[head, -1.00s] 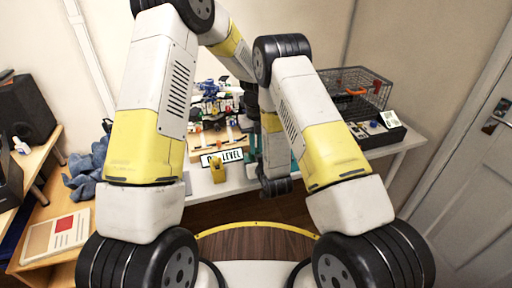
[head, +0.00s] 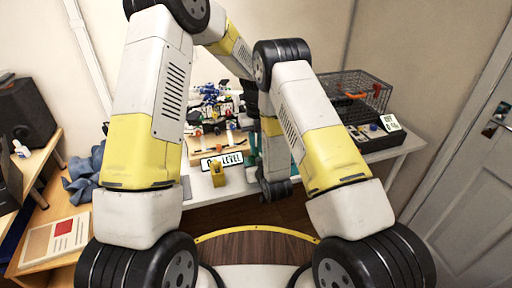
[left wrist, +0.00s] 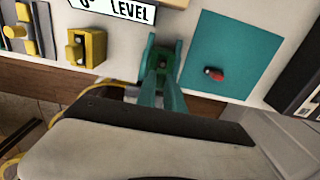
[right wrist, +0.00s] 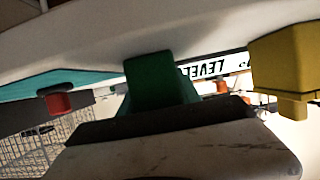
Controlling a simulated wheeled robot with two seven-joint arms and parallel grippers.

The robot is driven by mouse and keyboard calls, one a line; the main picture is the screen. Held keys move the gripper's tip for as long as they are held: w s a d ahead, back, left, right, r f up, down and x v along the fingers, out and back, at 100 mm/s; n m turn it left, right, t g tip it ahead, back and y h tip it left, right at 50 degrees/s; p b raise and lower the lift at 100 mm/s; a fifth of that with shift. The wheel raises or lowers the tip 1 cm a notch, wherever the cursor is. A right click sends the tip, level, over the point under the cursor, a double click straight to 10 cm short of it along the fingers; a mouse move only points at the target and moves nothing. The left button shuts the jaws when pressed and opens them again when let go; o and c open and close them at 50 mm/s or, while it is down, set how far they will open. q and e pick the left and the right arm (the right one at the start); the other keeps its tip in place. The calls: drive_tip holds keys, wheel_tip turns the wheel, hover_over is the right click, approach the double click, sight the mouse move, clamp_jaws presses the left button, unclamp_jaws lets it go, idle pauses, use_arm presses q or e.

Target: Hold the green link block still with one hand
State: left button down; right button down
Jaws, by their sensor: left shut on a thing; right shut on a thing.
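The green link block (left wrist: 162,62) shows in the left wrist view as a green, bracket-like piece above the table, between a yellow block (left wrist: 86,48) and a teal mat (left wrist: 222,30). In the right wrist view it is a dark green block (right wrist: 150,78), close in front of my right gripper (right wrist: 165,112). My left gripper (left wrist: 160,108) is shut at the block's lower end. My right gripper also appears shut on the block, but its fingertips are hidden. In the head view my arms hide the block and both gripper tips.
A small red part (left wrist: 214,74) lies on the teal mat. A level sign (head: 222,161) stands at the table's front, near the yellow block. A wire basket (head: 345,90) and a black tray (head: 370,140) are at the right. Several small parts crowd the back.

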use_arm(q)
drive_tip(key=shift+r, duration=0.55)
drive_tip(key=shift+r, duration=1.8)
use_arm(e)
drive_tip(key=c, duration=0.8)
unclamp_jaws()
drive_tip(key=shift+o, duration=0.2)
